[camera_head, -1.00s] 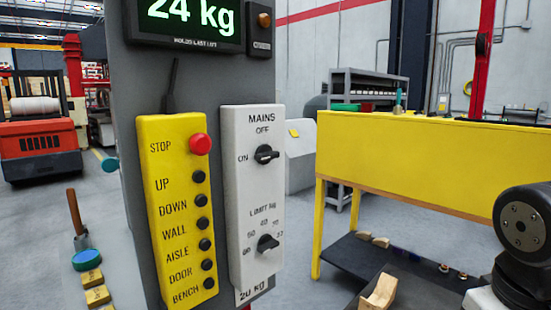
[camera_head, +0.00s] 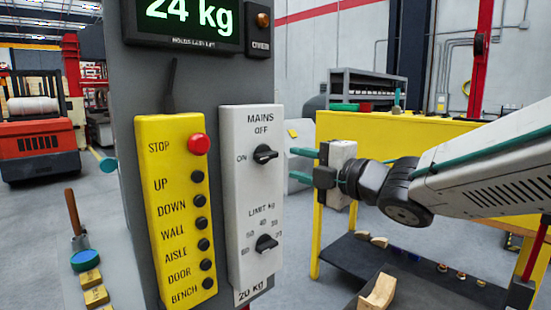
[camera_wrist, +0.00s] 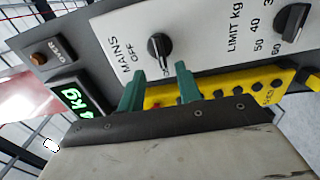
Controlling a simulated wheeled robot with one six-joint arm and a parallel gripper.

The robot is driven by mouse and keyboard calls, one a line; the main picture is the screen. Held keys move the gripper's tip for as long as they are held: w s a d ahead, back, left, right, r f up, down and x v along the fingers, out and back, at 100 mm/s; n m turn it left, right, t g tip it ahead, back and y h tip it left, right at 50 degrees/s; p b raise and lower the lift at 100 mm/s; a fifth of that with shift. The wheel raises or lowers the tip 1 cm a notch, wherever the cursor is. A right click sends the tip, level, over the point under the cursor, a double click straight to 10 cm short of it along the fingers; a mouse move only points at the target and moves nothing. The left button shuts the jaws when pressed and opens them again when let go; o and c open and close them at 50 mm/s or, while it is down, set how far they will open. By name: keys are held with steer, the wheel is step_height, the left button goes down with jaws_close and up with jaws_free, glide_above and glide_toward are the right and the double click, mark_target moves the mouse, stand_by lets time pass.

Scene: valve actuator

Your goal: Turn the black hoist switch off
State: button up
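The black mains switch (camera_head: 265,154) is the upper knob on the white panel (camera_head: 237,185), under the words MAINS and OFF. Its bar lies sideways, toward the ON mark at its left. In the wrist view the same switch (camera_wrist: 159,48) lies just beyond the fingertips, its bar toward ON, which is partly hidden by a finger. My gripper (camera_head: 293,164) is open and empty, to the right of the switch and apart from it, with its two teal fingers pointing left. The open fingers also show in the wrist view (camera_wrist: 158,82).
A second black knob, LIMIT kg (camera_head: 266,243), sits below on the same panel. The yellow button box (camera_head: 175,215) with a red STOP button (camera_head: 199,144) is at its left. A display (camera_head: 190,20) reads 24 kg. A yellow bench (camera_head: 385,130) stands behind my arm.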

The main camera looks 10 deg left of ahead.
mark_target(271, 156)
steer(key=x, duration=0.7)
steer(key=shift+w+a, duration=0.2)
steer(key=shift+w, duration=0.1)
jaws_close()
